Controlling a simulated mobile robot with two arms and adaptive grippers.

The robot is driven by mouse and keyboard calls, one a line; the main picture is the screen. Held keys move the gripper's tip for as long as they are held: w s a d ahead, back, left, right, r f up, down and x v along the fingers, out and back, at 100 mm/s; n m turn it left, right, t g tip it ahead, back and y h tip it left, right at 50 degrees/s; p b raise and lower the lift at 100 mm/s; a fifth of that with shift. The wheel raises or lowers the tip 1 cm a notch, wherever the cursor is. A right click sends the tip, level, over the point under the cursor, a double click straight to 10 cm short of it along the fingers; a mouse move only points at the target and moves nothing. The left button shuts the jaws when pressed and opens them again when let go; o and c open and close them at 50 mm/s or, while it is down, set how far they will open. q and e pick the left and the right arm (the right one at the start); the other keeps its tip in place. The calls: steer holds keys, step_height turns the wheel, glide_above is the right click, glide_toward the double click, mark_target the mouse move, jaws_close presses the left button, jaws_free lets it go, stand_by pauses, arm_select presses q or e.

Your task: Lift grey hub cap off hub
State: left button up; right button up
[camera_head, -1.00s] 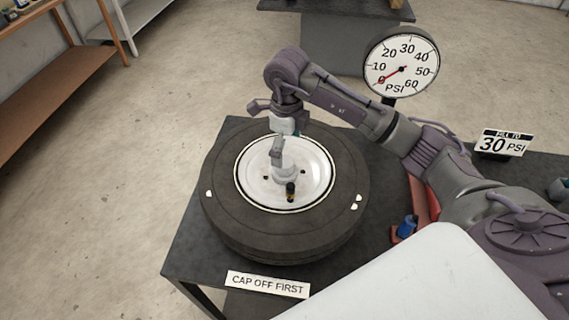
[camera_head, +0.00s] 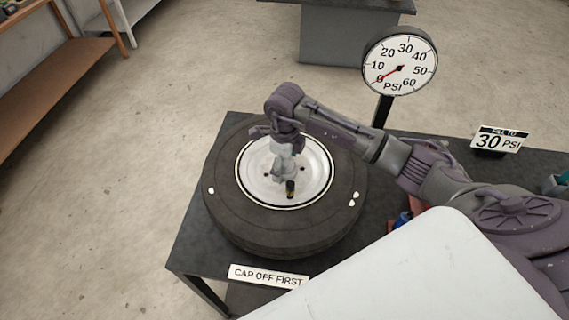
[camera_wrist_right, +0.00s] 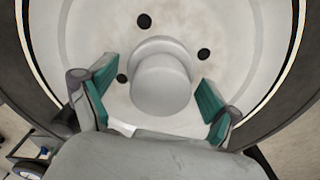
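The grey hub cap (camera_wrist_right: 161,83) is a round, smooth cap at the centre of the white wheel (camera_wrist_right: 230,30), seen in the right wrist view. In the head view the cap is mostly hidden by my right gripper (camera_head: 283,175), which is low over the wheel's centre. In the right wrist view my right gripper (camera_wrist_right: 155,100) is open, its two teal-padded fingers on either side of the cap. Gaps show between the pads and the cap. The hub beneath the cap is hidden. My left gripper is not in view.
The wheel carries a black tyre (camera_head: 235,220) lying flat on a dark table (camera_head: 190,245). A black valve stem (camera_head: 290,188) stands near the hub. A PSI gauge (camera_head: 400,62) and a "30 PSI" sign (camera_head: 500,140) stand behind and right. A "CAP OFF FIRST" label (camera_head: 268,275) is at the front.

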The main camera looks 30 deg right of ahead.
steer(key=c, duration=0.8)
steer(key=shift+w+r+b, duration=0.1)
steer(key=shift+r+b, duration=0.2)
steer(key=shift+r, duration=0.1)
steer(key=r, duration=0.1)
steer(key=r+b, duration=0.1)
steer(key=s+r+b, duration=0.1)
steer(key=shift+d+r, duration=0.3)
steer(key=shift+s+d+r, duration=0.6)
steer(key=shift+s+r, duration=1.05)
steer(key=shift+r, duration=0.3)
steer(key=shift+s+d+r, duration=0.65)
steer(key=shift+s+r, duration=1.05)
steer(key=shift+r, duration=0.2)
steer(key=shift+s+d+r, duration=0.6)
steer(key=shift+s+r, duration=1.05)
steer(key=shift+r, duration=0.3)
